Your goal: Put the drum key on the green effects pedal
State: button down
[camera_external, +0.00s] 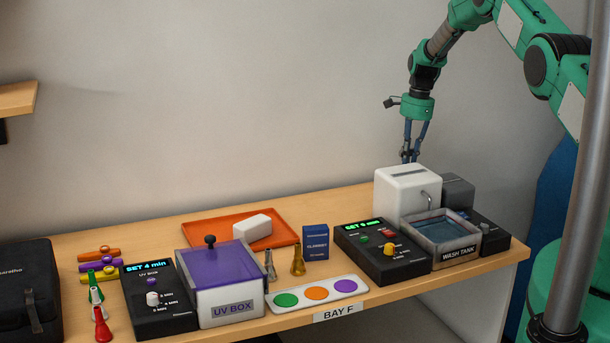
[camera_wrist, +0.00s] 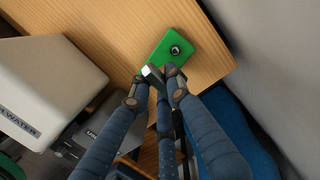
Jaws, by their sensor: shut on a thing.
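The green effects pedal (camera_wrist: 164,44) lies on the wooden table in the wrist view, with a dark round knob on top. It is hidden in the external view. My gripper (camera_wrist: 155,79) is shut on a small pale metal piece, the drum key (camera_wrist: 150,70), mostly hidden by the fingers. In the wrist view the key overlaps the near edge of the pedal; whether they touch I cannot tell. In the external view my gripper (camera_external: 409,155) points down just behind the white water box, and the key cannot be made out.
The white water box (camera_external: 405,191) and a grey box (camera_external: 458,191) stand close to my gripper. The wash tank (camera_external: 449,246) and a black control box (camera_external: 384,257) are in front. An orange tray (camera_external: 204,228) lies left. Bare table surrounds the pedal's far side.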

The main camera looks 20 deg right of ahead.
jog(key=shift+f, duration=1.9)
jog(key=shift+f, duration=0.15)
jog(key=c, duration=1.6)
grip_release()
jog(key=shift+c, duration=0.2)
notch_tip(320, 180, up, 12)
jog(key=d, duration=0.1)
jog(key=shift+s+d+b, duration=0.15)
jog(key=shift+d+b, duration=0.1)
jog(key=shift+b, duration=0.2)
